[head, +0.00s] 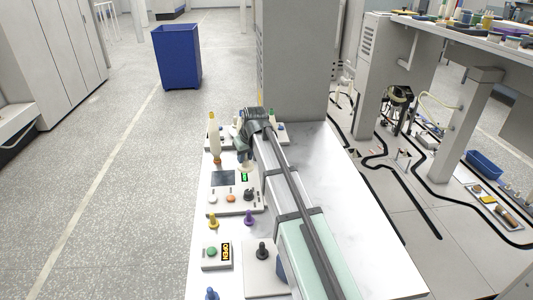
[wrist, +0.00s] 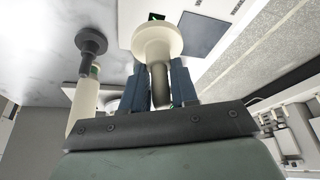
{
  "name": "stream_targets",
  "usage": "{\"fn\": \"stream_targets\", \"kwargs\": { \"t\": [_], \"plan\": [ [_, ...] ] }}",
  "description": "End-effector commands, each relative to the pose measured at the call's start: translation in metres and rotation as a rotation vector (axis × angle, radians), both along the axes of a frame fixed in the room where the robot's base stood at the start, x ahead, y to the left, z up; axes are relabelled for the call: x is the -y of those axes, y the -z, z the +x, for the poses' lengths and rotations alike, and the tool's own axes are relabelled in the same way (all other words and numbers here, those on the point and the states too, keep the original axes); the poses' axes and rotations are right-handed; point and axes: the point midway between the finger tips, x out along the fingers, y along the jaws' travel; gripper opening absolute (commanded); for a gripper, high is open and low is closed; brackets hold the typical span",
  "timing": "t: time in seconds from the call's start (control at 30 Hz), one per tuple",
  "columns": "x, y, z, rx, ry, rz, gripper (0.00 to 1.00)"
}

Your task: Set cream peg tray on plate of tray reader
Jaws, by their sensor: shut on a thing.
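My gripper (head: 244,158) reaches over the far left part of the white table. In the wrist view its blue fingers (wrist: 160,82) are shut around the dark stem of a piece with a round cream flange (wrist: 157,38), which looks like the cream peg piece. I cannot make out a tray body under it. A pale panel (head: 211,199) with a dark square plate (head: 222,178) and a small green display (head: 244,177) lies just below the gripper, and looks like the tray reader. The plate also shows in the wrist view (wrist: 203,33), beyond and right of the flange, apart from it.
A cream cone (head: 214,140) stands left of the gripper. Nearer are a yellow peg (head: 212,221), a purple peg (head: 249,217), a box marked OPEN (head: 216,256) and a black peg (head: 262,251) on a grey plate. The table's right part (head: 350,220) is clear.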

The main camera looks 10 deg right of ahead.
Motion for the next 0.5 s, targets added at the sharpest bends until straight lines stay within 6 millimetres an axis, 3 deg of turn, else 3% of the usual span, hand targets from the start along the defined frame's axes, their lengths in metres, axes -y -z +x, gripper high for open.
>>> {"fn": "stream_targets", "kwargs": {
  "t": [0.03, 0.1, 0.3, 0.4, 0.5],
  "plan": [
    [-0.02, 0.003, 0.002, 0.0, -0.025, 0.0, 0.0],
    [-0.041, 0.006, 0.002, -0.001, -0.051, -0.001, 0.0],
    [-0.085, 0.013, 0.009, -0.001, -0.091, -0.001, 0.0],
    [-0.098, 0.016, 0.019, 0.0, -0.072, -0.001, 0.0],
    [-0.096, 0.016, 0.032, 0.001, -0.01, -0.002, 0.0]
  ]
}}
